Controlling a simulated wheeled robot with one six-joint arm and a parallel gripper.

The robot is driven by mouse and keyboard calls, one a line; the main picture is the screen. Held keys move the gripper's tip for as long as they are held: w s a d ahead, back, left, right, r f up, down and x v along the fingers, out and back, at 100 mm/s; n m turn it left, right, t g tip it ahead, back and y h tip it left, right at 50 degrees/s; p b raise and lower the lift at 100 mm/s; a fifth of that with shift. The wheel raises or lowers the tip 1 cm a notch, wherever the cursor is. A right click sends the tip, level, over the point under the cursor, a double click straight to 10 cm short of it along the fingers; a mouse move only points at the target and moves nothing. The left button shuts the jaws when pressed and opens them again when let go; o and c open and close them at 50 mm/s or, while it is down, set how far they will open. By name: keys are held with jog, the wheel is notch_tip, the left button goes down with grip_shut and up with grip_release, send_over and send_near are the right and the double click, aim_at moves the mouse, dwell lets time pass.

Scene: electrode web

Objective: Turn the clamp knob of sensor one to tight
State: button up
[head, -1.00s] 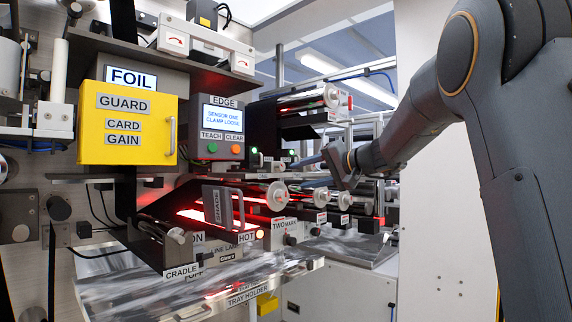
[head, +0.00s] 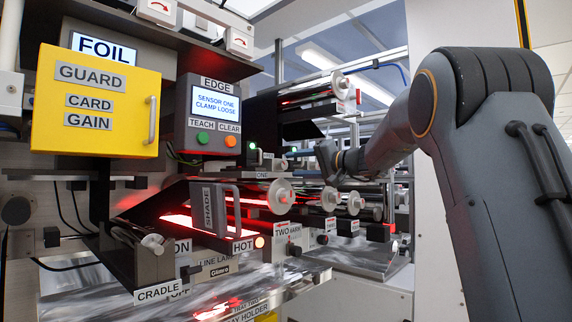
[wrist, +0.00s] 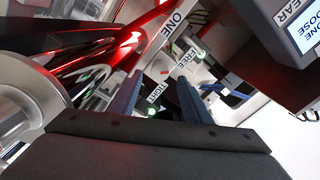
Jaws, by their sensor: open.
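In the head view the edge box screen (head: 216,103) reads "SENSOR ONE CLAMP LOOSE". The ONE label (head: 262,175) is on the bar below it. My gripper (head: 326,155) is just right of the small green lights (head: 268,155), seen from the side. In the wrist view my gripper (wrist: 157,82) is open, its two blue fingers pointing toward the FREE plate (wrist: 186,58) and the TIGHT plate (wrist: 155,95). The ONE label (wrist: 172,24) shows beyond them. I cannot clearly make out the clamp knob of sensor one; nothing is visibly gripped.
Metal rollers (head: 278,192) and a red-lit web run below my gripper. In the wrist view a large roller end (wrist: 20,100) is close at left, and the screen box (wrist: 285,30) is at upper right. The yellow guard box (head: 95,102) is at far left.

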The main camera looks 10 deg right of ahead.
aim_at(285, 165)
jog(key=shift+p+x, duration=0.8)
jog(key=shift+x, duration=1.45)
jog(key=c, duration=1)
